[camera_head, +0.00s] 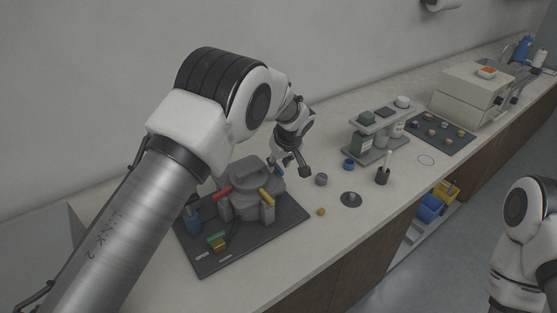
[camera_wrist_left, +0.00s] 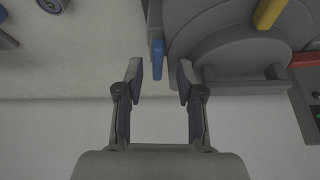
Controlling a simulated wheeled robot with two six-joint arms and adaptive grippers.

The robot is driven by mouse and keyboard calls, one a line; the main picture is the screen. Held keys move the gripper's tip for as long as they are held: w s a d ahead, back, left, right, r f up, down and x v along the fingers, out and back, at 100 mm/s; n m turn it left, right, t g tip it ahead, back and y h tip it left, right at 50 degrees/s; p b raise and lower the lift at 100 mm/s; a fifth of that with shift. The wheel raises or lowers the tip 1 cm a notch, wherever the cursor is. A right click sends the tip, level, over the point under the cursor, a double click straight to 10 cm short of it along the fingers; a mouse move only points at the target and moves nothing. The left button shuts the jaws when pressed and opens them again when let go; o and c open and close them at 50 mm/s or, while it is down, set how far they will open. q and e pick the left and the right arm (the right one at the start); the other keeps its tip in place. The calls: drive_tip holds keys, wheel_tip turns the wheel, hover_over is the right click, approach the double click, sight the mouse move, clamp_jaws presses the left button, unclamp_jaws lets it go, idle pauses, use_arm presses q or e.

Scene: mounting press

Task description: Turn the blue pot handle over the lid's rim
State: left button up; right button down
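The grey press pot (camera_head: 243,203) stands on a dark mat, with its lid (camera_head: 252,173) on top. A red handle (camera_head: 222,193) and a yellow handle (camera_head: 267,197) show on its near side. The blue pot handle (camera_head: 279,169) is on the far right side, partly hidden by my left gripper (camera_head: 290,166). In the left wrist view the blue handle (camera_wrist_left: 157,58) points down beside the pot's round edge, just ahead of the gap between the fingertips of my left gripper (camera_wrist_left: 158,72). The fingers are spread, with nothing between their pads. My right gripper is out of view.
The dark mat (camera_head: 203,262) holds a blue bottle (camera_head: 192,220) and green and yellow-brown pieces. The counter's front edge is clear.

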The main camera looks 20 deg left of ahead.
use_arm(q)
drive_tip(key=shift+w+a+f, duration=0.25)
drive_tip(key=shift+w+f, duration=0.3)
drive_tip(key=shift+f, duration=0.25)
drive_tip(key=shift+s+d+r, duration=0.2)
drive_tip(key=shift+s+r, duration=0.05)
drive_tip(key=shift+c, duration=0.3)
drive_tip(key=shift+s, duration=0.1)
clamp_jaws()
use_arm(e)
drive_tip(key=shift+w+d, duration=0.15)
